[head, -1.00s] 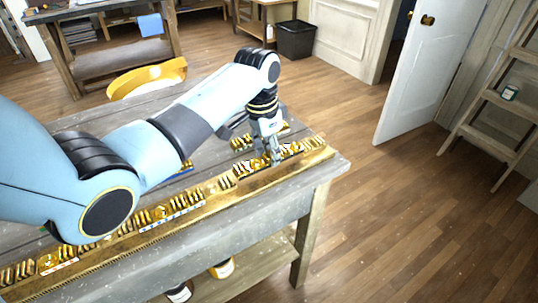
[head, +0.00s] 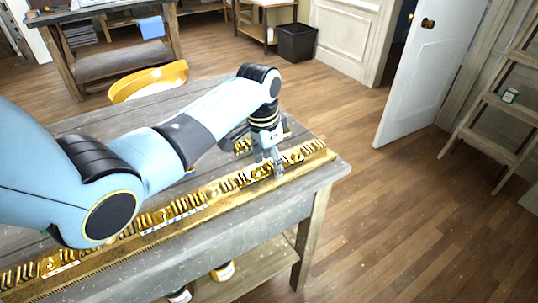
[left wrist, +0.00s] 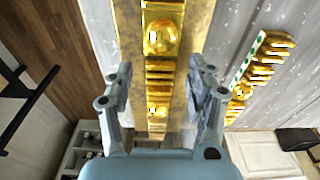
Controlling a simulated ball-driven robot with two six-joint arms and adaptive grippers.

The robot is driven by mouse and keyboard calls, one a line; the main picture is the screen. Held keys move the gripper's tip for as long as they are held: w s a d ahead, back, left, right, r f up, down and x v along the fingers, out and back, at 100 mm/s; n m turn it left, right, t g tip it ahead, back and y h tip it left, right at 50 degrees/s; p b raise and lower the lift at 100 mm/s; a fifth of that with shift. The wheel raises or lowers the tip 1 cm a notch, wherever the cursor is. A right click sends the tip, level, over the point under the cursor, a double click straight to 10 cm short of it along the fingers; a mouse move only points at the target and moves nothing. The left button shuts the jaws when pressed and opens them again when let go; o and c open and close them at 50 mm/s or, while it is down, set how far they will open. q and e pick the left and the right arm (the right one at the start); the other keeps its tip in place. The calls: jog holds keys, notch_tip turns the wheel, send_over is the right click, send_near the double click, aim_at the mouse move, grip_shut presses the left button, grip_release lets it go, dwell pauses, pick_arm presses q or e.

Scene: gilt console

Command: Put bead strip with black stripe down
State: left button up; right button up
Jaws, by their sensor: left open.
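A gold bead strip (left wrist: 164,38) lies along the gilt rail on the table in the left wrist view, running between my fingers. In the head view the beads (head: 308,148) line the rail's far right end. I cannot make out a black stripe on it; its edge is partly hidden by my gripper. My left gripper (left wrist: 158,95) is open, with a finger on each side of the strip and a visible gap to the beads. In the head view my left gripper (head: 272,170) is low over the rail. My right gripper is not in view.
The gilt rail (head: 123,247) runs along the table's front edge and holds more bead strips. A loose strip with a green-dotted white edge (left wrist: 262,62) lies beside it on the grey table. A yellow chair (head: 150,82) stands behind the table.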

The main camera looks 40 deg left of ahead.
aim_at(264, 167)
pick_arm(q)
notch_tip(264, 167, up, 12)
jog(key=s, duration=0.1)
jog(key=shift+s+a, duration=0.15)
jog(key=shift+a, duration=0.1)
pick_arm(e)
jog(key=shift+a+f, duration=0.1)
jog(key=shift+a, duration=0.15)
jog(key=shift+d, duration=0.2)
pick_arm(q)
jog(key=shift+s, duration=0.1)
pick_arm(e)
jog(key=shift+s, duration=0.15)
